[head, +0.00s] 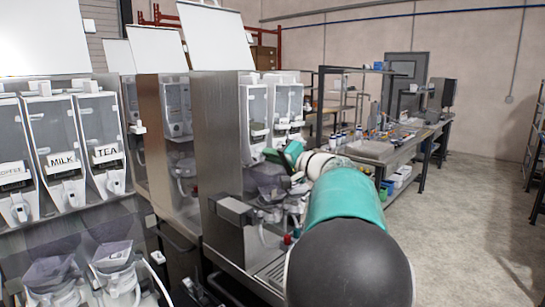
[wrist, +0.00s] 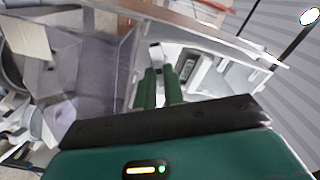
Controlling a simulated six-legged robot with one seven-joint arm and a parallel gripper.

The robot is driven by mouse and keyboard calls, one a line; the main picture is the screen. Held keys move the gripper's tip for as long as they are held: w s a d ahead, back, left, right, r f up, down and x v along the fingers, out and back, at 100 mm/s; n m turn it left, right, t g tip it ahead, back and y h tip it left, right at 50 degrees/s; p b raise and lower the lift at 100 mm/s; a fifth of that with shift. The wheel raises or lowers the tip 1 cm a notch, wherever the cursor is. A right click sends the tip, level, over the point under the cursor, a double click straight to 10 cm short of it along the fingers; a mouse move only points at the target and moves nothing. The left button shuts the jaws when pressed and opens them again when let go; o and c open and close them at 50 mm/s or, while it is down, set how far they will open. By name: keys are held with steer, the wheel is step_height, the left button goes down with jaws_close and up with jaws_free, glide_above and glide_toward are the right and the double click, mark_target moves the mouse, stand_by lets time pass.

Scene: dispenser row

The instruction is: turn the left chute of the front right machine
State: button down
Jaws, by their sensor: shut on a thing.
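The front right machine (head: 222,165) is a tall metal cabinet with clear canisters on its right-facing side. Its left canister (head: 254,105) has a pale chute (head: 257,138) low on its front, partly behind my gripper. My gripper (head: 268,153) reaches in at this chute from the right. In the wrist view, the two green fingers of my gripper (wrist: 161,72) are close together, shut on a small pale part inside a white-walled space. This part fits the left chute, but the fingers hide most of it, so its turn angle cannot be told.
Another canister (head: 287,103) stands close on the right. Translucent funnels (head: 265,178) sit below the chutes. Another machine with canisters labelled MILK and TEA (head: 78,150) fills the left.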

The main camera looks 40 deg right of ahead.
stand_by(0.4)
steer(key=c, duration=1.5)
jaws_free()
steer(key=s, duration=0.9)
steer(key=s+d, duration=0.1)
steer(key=s, duration=0.3)
steer(key=shift+s+d, duration=0.1)
steer(key=shift+s, duration=0.3)
